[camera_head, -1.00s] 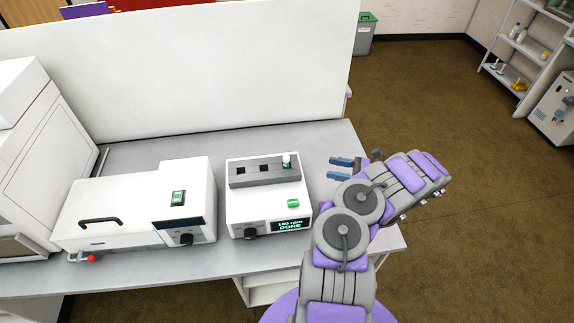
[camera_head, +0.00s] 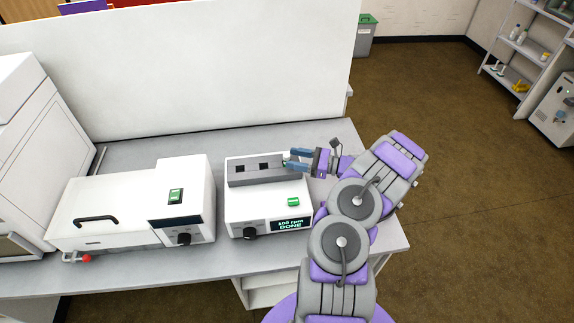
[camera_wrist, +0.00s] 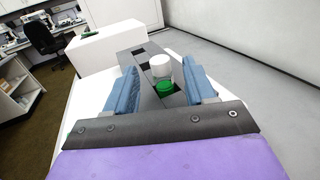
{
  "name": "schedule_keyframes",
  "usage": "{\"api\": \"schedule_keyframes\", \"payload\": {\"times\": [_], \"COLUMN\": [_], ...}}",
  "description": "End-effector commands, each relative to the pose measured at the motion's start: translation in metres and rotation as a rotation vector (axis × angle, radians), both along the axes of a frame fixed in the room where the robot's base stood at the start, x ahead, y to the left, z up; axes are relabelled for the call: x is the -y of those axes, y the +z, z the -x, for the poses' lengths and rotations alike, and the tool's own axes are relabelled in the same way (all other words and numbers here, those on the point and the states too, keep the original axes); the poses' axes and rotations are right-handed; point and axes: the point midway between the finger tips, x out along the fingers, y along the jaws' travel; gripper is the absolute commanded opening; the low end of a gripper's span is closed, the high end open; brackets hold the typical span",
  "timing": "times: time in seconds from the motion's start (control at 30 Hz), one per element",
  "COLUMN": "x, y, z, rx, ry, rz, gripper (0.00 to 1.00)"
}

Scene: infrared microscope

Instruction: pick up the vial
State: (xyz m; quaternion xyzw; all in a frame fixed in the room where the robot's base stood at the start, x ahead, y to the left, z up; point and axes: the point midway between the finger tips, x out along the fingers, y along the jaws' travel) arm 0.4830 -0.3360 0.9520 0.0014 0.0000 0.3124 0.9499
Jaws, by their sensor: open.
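The vial (camera_wrist: 161,68) has a white top and a green lower part. It stands upright in the dark grey holder block (camera_head: 250,176) on top of the white device, at the block's right end. In the wrist view it sits between the two blue fingers of my gripper (camera_wrist: 160,85), with a gap on each side. In the head view my gripper (camera_head: 296,160) reaches in from the right at the block's right end, and its fingers mostly hide the vial. The gripper is open.
The white device (camera_head: 240,211) has a green switch, a knob and a display reading DONE. A second white device (camera_head: 100,210) stands to its left on the grey bench (camera_head: 200,266). A white partition (camera_head: 220,70) rises behind.

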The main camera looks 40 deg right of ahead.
Motion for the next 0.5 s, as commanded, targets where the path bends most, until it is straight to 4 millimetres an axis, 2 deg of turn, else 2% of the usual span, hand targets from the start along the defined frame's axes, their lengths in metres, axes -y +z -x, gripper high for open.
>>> {"api": "schedule_keyframes", "payload": {"times": [0.2, 0.5], "x": [-0.016, -0.018], "y": [-0.002, 0.0], "z": [-0.024, -0.028], "rx": [0.0, 0.0], "ry": [0.002, -0.001], "rz": [0.002, 0.002], "gripper": [0.55, 0.55]}}
